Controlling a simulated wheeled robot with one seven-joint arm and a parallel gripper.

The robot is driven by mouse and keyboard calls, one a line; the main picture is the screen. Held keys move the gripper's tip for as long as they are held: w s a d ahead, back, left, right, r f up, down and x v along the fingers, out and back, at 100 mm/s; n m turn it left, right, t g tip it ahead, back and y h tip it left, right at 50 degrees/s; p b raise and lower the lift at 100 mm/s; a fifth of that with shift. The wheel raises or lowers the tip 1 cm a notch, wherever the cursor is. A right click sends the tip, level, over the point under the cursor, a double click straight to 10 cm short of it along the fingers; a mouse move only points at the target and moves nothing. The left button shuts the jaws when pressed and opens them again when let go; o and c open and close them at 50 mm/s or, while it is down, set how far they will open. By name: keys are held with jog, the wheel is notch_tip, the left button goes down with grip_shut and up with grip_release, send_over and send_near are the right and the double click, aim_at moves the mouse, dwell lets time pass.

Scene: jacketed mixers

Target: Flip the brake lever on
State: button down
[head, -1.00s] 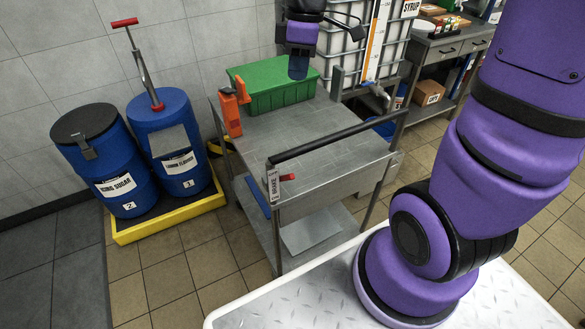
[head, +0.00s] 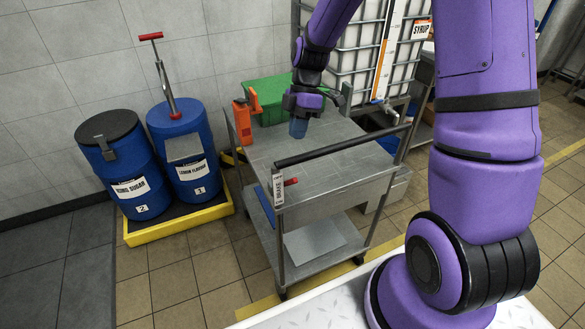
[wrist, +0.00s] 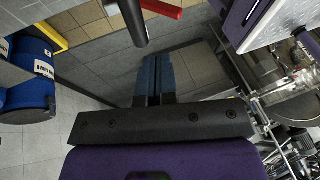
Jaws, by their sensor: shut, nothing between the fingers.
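The brake lever is a small red handle (head: 291,181) at the near left corner of the grey metal cart (head: 335,190). It sticks out to the right beside an upright white BRAKE label (head: 279,189), below the end of the cart's black push bar (head: 345,147). A red bar, likely the lever, shows at the top of the wrist view (wrist: 162,9), beside the black bar end (wrist: 133,18). My gripper (head: 298,128) is above the cart top, behind the push bar and apart from the lever. Its blue fingers (wrist: 152,80) are together and empty, pointing down.
A green crate (head: 270,98) and an orange tool (head: 243,122) sit at the cart's back. Two blue drums (head: 184,150) stand on a yellow pallet (head: 180,222) at left. A caged SYRUP tank (head: 365,50) stands behind. The cart's middle is clear.

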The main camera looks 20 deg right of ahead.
send_over(287, 183)
jog(key=d, duration=0.1)
notch_tip(287, 183, down, 9)
jog(key=shift+d, duration=0.1)
dwell(0.4)
